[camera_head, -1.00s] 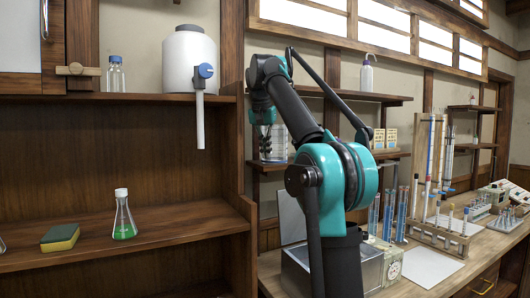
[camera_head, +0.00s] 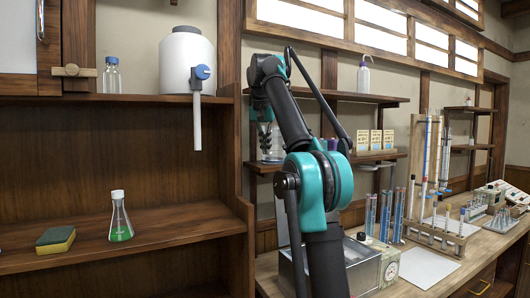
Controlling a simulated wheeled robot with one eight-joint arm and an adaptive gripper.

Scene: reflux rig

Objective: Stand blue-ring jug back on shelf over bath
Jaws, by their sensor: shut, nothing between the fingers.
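A clear glass vessel (camera_head: 277,151), likely the jug, stands upright on the lower wall shelf (camera_head: 377,156) behind my arm. My arm hides part of it, and I cannot make out a blue ring. The metal bath (camera_head: 359,277) with a round dial stands on the bench below that shelf, partly behind my arm. My gripper (camera_head: 266,148) points down at the vessel's left side, its dark fingers shut and empty. The picture does not show whether they touch the glass.
Small labelled boxes (camera_head: 375,140) stand farther right on the same shelf. Racked tubes (camera_head: 391,213) and a tall wooden stand (camera_head: 430,165) crowd the bench. An upper shelf (camera_head: 350,97) hangs above. The left cabinet holds a green-liquid flask (camera_head: 121,222) and sponge (camera_head: 56,239).

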